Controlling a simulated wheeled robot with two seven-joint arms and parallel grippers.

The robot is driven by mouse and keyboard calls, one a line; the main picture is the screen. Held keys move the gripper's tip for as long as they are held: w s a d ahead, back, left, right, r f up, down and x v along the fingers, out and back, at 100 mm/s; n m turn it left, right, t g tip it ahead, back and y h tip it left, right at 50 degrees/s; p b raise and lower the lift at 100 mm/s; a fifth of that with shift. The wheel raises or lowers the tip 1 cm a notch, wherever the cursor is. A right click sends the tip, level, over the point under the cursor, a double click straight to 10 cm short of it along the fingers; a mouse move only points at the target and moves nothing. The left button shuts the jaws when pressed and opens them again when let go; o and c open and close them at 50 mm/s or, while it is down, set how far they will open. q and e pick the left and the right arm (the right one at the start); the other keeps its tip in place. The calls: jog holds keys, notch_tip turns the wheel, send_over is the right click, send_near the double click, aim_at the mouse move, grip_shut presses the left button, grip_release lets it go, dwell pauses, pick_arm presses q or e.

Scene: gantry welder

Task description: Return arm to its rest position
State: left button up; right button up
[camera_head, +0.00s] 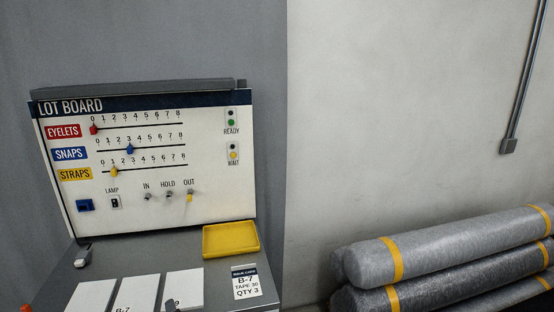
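Neither of my grippers can be made out in the head view, and no arm of mine shows clearly. The lot board (215,185) stands upright at the left on a grey console. Its red eyelets slider (94,130) is at 0, the blue snaps slider (129,149) is at about 3, and the yellow straps slider (114,171) is at about 1. Below are a lamp switch (115,202) and fittings marked IN, HOLD and OUT; the OUT fitting (190,197) has a yellow part.
White cards (135,291) lie in front, cut off below. Wrapped grey rolls (440,253) are stacked at right. A conduit (526,75) runs down the wall.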

pick_arm(q)
jog(key=s+d+f+n+g+h+b, duration=0.1)
jog(key=s+d+f+n+g+h, duration=0.15)
jog(key=s+f, duration=0.35)
jog(key=s+d+f+n+g+h+b, duration=0.1)
jog(key=s+d+f+h+b, duration=0.2)
jog(key=f, duration=0.5)
jog(key=s+d+f+n+g+h, duration=0.1)
jog(key=s+d+f, duration=0.35)
jog(key=f, duration=0.25)
jog(key=s+d+f+n+g+h+b, duration=0.1)
jog(key=s+d+f+n+g, duration=0.1)
jog(key=s, duration=0.5)
jog(key=s+d+f+n+g+h+b, duration=0.1)
jog(key=s+d+f+n+g+h, duration=0.1)
jog(key=s+d, duration=0.4)
jog(key=s+d+f+n+g+h+b, duration=0.2)
jog(key=s+d+f+n+g, duration=0.1)
jog(key=s, duration=0.6)
jog(key=shift+s+d+f+g, duration=0.4)
jog(key=shift+f+g, duration=0.05)
jog(key=shift+f, duration=0.45)
pick_arm(e)
notch_tip(320, 180, down, 8)
jog(key=s, duration=0.1)
jog(key=shift+f, duration=0.15)
pick_arm(q)
jog(key=shift+h, duration=0.25)
